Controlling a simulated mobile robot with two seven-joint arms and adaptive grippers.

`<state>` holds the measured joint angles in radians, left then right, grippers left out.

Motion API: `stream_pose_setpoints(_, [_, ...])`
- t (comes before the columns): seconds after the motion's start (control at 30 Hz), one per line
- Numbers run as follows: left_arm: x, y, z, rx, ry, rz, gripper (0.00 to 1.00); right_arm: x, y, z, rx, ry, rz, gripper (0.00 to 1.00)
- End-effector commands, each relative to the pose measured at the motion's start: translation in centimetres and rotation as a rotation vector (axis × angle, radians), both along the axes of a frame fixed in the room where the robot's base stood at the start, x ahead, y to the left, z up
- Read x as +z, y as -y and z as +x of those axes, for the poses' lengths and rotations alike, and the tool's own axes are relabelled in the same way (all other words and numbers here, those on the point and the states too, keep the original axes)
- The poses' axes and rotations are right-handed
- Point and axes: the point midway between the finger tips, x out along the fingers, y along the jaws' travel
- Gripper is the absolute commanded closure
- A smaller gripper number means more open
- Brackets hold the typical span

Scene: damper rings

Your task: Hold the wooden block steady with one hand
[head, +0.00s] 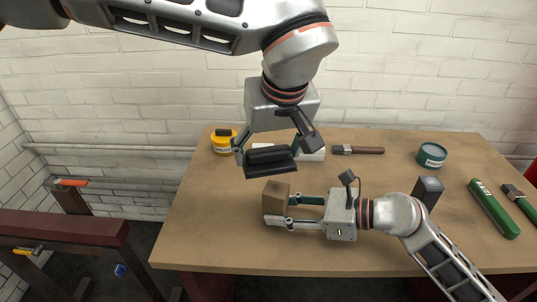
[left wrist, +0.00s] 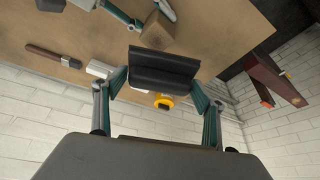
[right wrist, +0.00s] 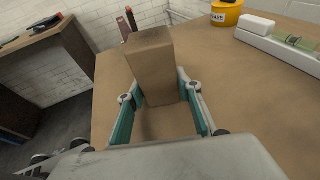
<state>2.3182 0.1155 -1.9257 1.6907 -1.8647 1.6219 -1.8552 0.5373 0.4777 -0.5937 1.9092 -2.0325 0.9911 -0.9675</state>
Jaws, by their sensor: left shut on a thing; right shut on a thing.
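The wooden block (head: 275,197) stands upright on the table near its front left part. My right gripper (head: 289,210) is shut on it from the right, and the right wrist view shows the block (right wrist: 151,65) between the two fingers. My left gripper (head: 279,148) is shut on a black block-shaped tool with a wider flat base (head: 270,168). It holds the tool in the air, above and slightly behind the wooden block. In the left wrist view the black tool (left wrist: 164,68) spans both fingers, apart from the wooden block (left wrist: 160,28).
A reddish beam (head: 60,228) is at the left. The front left tabletop is clear.

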Motion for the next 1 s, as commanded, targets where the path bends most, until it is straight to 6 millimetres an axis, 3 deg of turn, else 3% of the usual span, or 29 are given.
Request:
stream_pose_setpoints(0.27, [0.2,0.0,0.1,0.0,0.002,-0.001,0.53,0.0,0.0,0.0,0.0,0.0,-0.001,0.78])
stream_pose_setpoints(0.63, [2.9,0.1,0.1,0.001,0.003,-0.001,0.53,0.0,0.0,0.0,0.0,0.0,-0.001,0.78])
stream_pose_setpoints(1.0, [3.0,0.1,0.0,0.001,0.001,-0.001,0.53,0.0,0.0,0.0,0.0,0.0,-0.001,0.78])
